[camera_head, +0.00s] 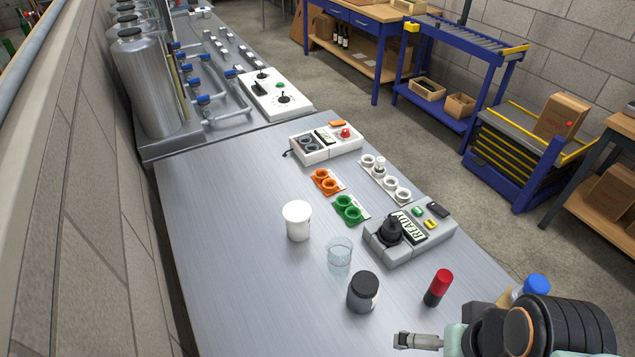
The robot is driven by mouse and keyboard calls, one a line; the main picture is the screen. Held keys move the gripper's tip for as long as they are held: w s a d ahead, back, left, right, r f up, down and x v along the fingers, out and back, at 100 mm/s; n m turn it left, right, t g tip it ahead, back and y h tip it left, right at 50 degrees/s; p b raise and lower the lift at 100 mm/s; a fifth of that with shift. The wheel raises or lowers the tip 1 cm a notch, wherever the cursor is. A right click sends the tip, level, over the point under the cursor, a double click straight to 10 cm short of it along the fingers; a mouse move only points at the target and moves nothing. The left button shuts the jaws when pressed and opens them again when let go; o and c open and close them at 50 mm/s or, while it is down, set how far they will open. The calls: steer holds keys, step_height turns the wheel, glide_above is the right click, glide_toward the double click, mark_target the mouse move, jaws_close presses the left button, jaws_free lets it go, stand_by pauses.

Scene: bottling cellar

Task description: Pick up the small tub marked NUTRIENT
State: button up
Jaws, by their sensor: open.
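A small white tub (297,222) stands upright on the grey metal bench; no lettering is readable on it. A dark grey jar with a black lid (363,291) stands nearer, with a pale label partly showing at its right side. I cannot read NUTRIENT on either one, so I cannot tell for sure which is the named tub. My gripper (404,341) is at the bottom edge, right of the dark jar and apart from everything. It is open and empty as far as shows; part of it is hidden or out of frame.
A clear glass beaker (340,254) stands between the white tub and dark jar. A red-topped black cylinder (437,288) and a READY instrument (411,232) are to the right. Orange cups (326,182) and green cups (349,209) lie behind. The bench's left side is clear.

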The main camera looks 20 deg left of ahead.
steer(key=w+a+r+n+t+y, duration=0.1)
steer(key=w+a+r+t, duration=0.15)
steer(key=w, duration=0.65)
steer(key=w+a+r+t, duration=0.1)
steer(key=w+a+r, duration=0.2)
steer(key=w, duration=0.5)
steer(key=w+a+r+n+t+y, duration=0.1)
steer(key=w+a+r+t, duration=0.15)
steer(key=w, duration=0.65)
steer(key=n+g+y, duration=0.1)
steer(key=n+g, duration=0.1)
steer(key=n, duration=0.1)
glide_above(298, 213)
steer(key=w+d, duration=0.1)
steer(key=d, duration=0.4)
step_height(298, 213, down, 17)
steer(key=shift+n+g, duration=0.3)
steer(key=shift+g, duration=0.5)
steer(key=s+a+f, duration=0.1)
steer(key=f, duration=0.1)
steer(key=s+a+f, duration=0.1)
steer(key=f, duration=0.2)
steer(key=s+a+f, duration=0.1)
steer(key=f, duration=0.2)
steer(key=shift+a+f, duration=0.1)
steer(key=shift+a, duration=0.15)
steer(key=x, duration=0.6)
steer(key=shift+f, duration=0.1)
